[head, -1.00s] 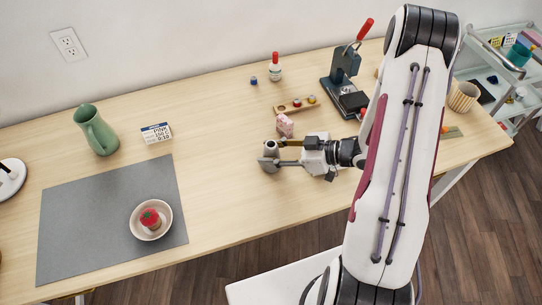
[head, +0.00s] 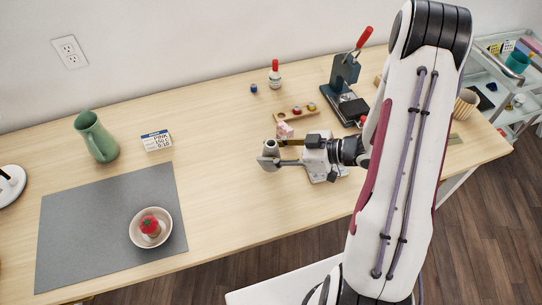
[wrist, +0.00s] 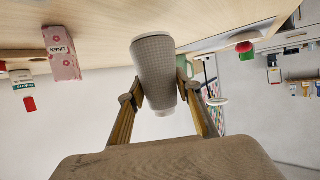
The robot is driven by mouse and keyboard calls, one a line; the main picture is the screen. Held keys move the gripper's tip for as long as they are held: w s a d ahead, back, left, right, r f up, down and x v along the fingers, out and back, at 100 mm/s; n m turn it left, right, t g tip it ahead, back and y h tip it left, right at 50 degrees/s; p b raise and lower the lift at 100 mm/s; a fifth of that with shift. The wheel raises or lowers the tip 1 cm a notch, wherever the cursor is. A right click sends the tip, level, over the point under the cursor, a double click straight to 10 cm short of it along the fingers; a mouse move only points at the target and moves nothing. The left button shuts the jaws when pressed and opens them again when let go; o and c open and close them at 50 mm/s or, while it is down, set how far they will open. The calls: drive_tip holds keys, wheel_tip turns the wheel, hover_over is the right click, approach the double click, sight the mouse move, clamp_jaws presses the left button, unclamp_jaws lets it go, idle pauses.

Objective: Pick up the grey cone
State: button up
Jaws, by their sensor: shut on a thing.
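The grey cone (head: 269,149) is between the fingers of my gripper (head: 279,152), left of the wrist in the head view. In the wrist view the cone (wrist: 155,62) is a ribbed grey spool with its narrow pale end toward me. One finger touches each side, so my gripper (wrist: 157,96) is shut on it. The wide end points toward the table. The cone looks slightly raised, but the size of the gap beneath it is unclear.
A pink patterned box (head: 284,130) stands close behind my gripper. Behind it are a wooden holder (head: 296,112), a red-capped bottle (head: 275,75) and a press (head: 343,85). A bowl (head: 136,236) sits on the grey mat (head: 85,225).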

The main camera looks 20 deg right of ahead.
wheel_tip(320, 180, up, 6)
drive_tip(key=shift+r, duration=0.15)
idle(0.4)
idle(0.6)
